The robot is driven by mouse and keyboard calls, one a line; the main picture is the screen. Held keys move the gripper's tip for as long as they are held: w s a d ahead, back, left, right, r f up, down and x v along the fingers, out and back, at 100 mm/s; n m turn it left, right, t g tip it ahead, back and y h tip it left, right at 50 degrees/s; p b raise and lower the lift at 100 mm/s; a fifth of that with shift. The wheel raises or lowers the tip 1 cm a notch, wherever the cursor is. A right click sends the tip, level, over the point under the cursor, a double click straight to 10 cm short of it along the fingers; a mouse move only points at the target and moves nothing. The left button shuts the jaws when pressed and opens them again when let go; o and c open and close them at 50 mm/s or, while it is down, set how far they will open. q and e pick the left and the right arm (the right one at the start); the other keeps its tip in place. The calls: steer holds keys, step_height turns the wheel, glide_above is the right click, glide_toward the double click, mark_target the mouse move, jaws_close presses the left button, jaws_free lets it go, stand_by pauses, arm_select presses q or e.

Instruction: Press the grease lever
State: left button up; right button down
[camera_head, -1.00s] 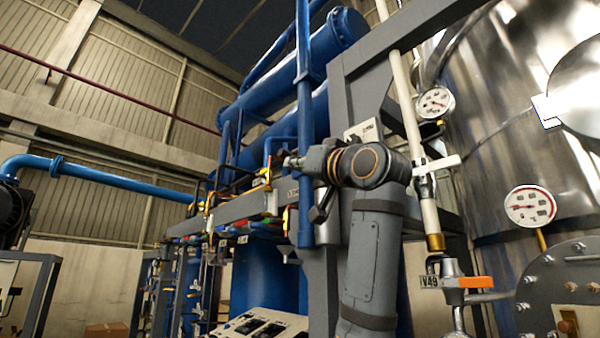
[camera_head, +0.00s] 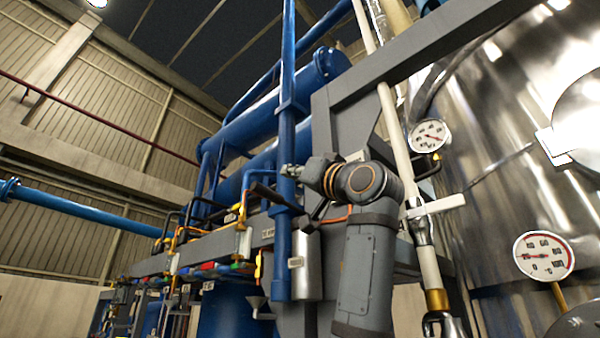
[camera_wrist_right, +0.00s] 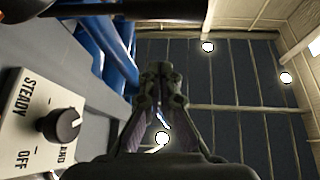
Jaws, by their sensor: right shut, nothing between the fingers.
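My right gripper (camera_head: 290,170) points left, high in front of a vertical blue pipe, with its wrist behind it on the right. In the right wrist view its two dark fingers (camera_wrist_right: 160,72) are closed together and empty, pointing up the picture. A black bar with a thicker handle end, seemingly the grease lever (camera_head: 265,191), slants just left of and below the gripper. It also appears as a dark bar (camera_wrist_right: 165,9) along the top of the right wrist view, beyond the fingertips. I cannot tell its exact distance; no contact shows. My left gripper is out of view.
A white panel with a black knob (camera_wrist_right: 60,124) is close beside the right gripper. The vertical blue pipe (camera_head: 285,240) and grey beam (camera_head: 425,50) crowd the arm. A steel vessel (camera_head: 490,130) with gauges stands right. Open air shows ahead of the fingers, towards the ceiling.

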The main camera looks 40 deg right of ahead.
mark_target(282, 200)
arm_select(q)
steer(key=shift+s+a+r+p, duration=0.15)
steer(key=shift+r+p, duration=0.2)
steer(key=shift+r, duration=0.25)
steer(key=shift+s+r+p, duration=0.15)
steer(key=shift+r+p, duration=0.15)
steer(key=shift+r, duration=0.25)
arm_select(e)
steer(key=w, duration=0.1)
steer(key=w+f, duration=0.1)
steer(key=w+a, duration=0.1)
steer(key=w, duration=0.1)
steer(key=shift+w+f, duration=0.1)
steer(key=shift+f, duration=0.2)
steer(key=shift+a, duration=0.1)
